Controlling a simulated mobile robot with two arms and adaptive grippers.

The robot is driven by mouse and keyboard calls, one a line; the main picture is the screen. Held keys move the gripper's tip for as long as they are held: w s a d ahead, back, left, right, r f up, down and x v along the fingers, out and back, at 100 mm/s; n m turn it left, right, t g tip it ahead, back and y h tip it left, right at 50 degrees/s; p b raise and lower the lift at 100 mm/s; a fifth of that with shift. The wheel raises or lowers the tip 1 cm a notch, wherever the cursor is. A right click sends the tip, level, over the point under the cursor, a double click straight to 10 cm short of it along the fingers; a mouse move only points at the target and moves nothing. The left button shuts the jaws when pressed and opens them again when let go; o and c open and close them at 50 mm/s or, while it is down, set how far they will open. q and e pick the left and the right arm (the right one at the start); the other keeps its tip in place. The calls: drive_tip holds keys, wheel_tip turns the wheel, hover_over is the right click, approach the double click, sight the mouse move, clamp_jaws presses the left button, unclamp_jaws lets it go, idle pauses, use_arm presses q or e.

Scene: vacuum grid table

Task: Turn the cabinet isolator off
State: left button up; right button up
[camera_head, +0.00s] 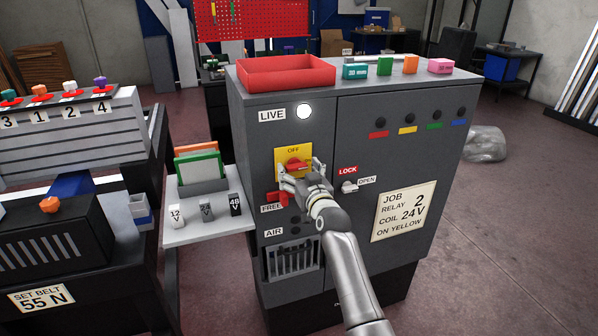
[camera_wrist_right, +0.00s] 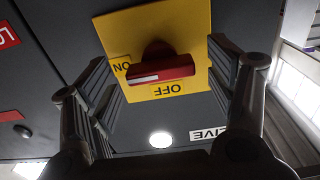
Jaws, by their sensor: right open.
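The cabinet isolator is a yellow plate (camera_head: 281,154) with a red handle (camera_head: 296,163) on the grey cabinet's left door. In the right wrist view, which is upside down, the red handle (camera_wrist_right: 160,73) lies level across the yellow plate (camera_wrist_right: 190,25). The white mark on the handle points to the ON label; OFF is printed at 90 degrees from it. My right gripper (camera_head: 303,172) is open in front of the plate. In the wrist view its fingers (camera_wrist_right: 165,78) stand on either side of the handle, with gaps visible. My left gripper is not in view.
A white lamp (camera_head: 304,111) beside LIVE looks lit. A red part (camera_head: 277,198) sits above the FREE label. A LOCK/OPEN knob (camera_head: 349,186) is on the right door. A side shelf (camera_head: 210,231) holds small labelled blocks; a red tray (camera_head: 286,75) is on top.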

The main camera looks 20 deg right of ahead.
drive_tip(key=c, duration=1)
drive_tip(key=n+p, duration=0.1)
drive_tip(key=n, duration=0.7)
drive_tip(key=shift+p, duration=0.3)
drive_tip(key=n, duration=0.5)
drive_tip(key=shift+n, duration=0.3)
drive_tip(key=shift+n+p, duration=0.45)
drive_tip(key=shift+n, duration=1.75)
drive_tip(key=shift+f, duration=0.1)
